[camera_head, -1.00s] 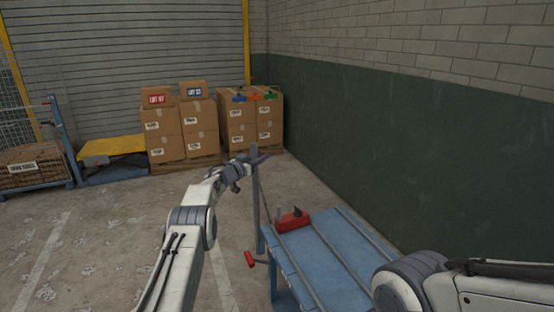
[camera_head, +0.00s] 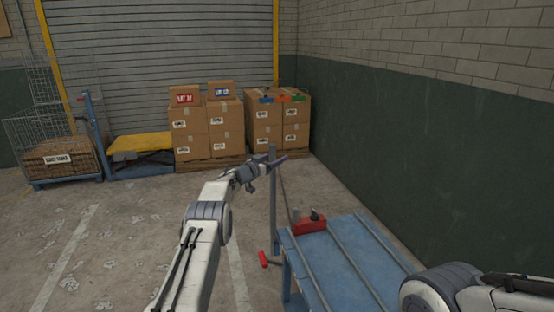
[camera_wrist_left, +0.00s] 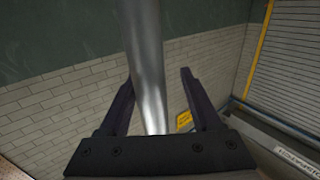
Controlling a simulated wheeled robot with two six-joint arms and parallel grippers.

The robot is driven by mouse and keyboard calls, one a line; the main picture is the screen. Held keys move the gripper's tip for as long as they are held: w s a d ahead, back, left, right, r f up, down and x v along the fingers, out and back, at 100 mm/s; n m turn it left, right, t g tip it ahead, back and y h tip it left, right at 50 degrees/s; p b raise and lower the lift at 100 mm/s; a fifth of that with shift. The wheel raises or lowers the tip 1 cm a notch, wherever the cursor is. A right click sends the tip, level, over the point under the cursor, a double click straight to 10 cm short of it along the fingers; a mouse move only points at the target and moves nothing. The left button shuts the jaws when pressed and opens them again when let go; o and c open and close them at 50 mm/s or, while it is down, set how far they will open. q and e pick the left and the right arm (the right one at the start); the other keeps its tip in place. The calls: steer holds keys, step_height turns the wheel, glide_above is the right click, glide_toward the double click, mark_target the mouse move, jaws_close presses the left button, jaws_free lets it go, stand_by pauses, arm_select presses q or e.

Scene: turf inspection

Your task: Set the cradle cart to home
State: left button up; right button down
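A red carriage-like block (camera_head: 310,224), which may be the cradle cart, sits at the far end of a blue bench (camera_head: 345,262) with long rails. A grey upright post (camera_head: 273,215) stands at the bench's left corner, and a red handle (camera_head: 263,259) sticks out low beside it. My left gripper (camera_head: 276,163) is at the top of the post. In the left wrist view its two fingers (camera_wrist_left: 158,95) are apart, with a metal bar (camera_wrist_left: 148,75) between or behind them; I cannot tell whether they touch it. My right gripper is out of view.
Stacked cartons (camera_head: 208,130) stand on pallets by the shutter. A yellow-topped lift table (camera_head: 140,145) and a wire cage trolley (camera_head: 50,150) are to their left. A green and brick wall (camera_head: 400,150) runs along the right. The floor left of the bench is clear.

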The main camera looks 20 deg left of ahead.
arm_select(q)
steer(key=shift+d, duration=0.35)
steer(key=shift+s, duration=0.1)
steer(key=b+v, duration=0.1)
steer(key=v, duration=0.8)
steer(key=shift+s+a, duration=0.15)
steer(key=shift+a, duration=0.05)
steer(key=shift+s+a, duration=0.1)
steer(key=shift+s, duration=0.25)
steer(key=shift+r, duration=0.1)
